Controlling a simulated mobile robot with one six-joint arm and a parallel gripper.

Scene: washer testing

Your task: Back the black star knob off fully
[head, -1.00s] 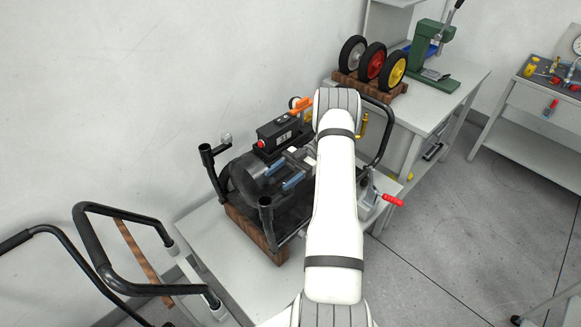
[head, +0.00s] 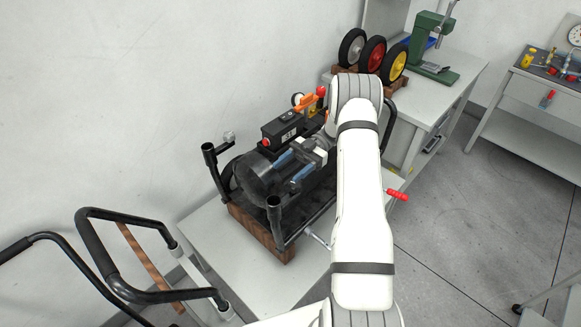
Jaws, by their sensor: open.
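A pressure washer with a black motor (head: 258,178) sits on wooden blocks on a bench. Two black frame posts, a left post (head: 210,155) and a nearer post (head: 274,215), rise at its left end. A small greyish knob-like part (head: 229,137) shows beside the left post, and a silver stud (head: 318,240) sticks out low on the near side. I cannot tell whether either belongs to the black star knob. My gripper (head: 284,176), with two blue fingers, is open and empty above the motor, right of both posts. My arm hides the washer's right part.
A loose black U-shaped handle (head: 90,245) stands at lower left. A red-handled clamp (head: 397,195) is right of my arm. Wheels (head: 374,55) and a green press (head: 428,40) stand on the back bench (head: 455,95). The bench front (head: 285,285) is clear.

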